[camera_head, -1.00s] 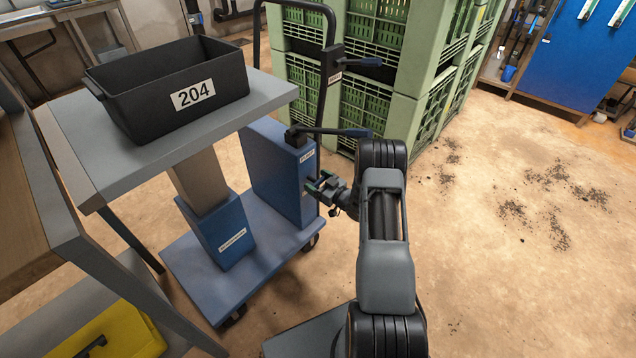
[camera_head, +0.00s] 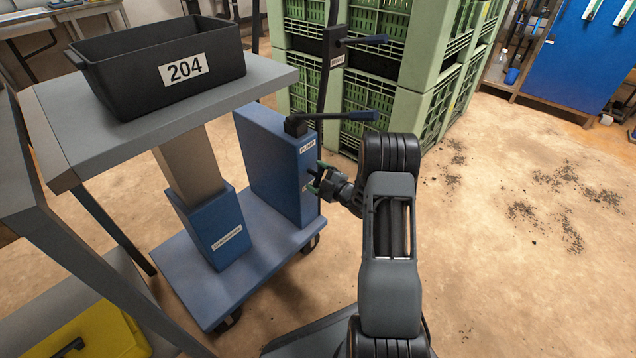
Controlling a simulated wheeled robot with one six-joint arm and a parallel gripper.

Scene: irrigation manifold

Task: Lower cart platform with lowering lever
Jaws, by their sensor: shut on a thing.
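The cart stands left of centre, with a grey platform (camera_head: 255,88) raised on a column (camera_head: 190,165) above a blue base (camera_head: 265,245). A blue housing (camera_head: 268,160) stands upright on the base. My gripper (camera_head: 316,178) is at the right face of this housing, beside its lower label. Its green-padded fingers are shut on a small part there, taken to be the lowering lever, which is mostly hidden by the fingers. A longer black-handled lever (camera_head: 345,117) sticks out to the right from the housing top, above my gripper and apart from it.
A black bin (camera_head: 120,85) marked 204 sits on the platform. A brake lever (camera_head: 362,41) is on the cart's upright handle. Green crates (camera_head: 425,100) stand behind. A workbench (camera_head: 45,215) with a yellow case (camera_head: 100,335) below is close at left. The right floor is open, with scattered dirt.

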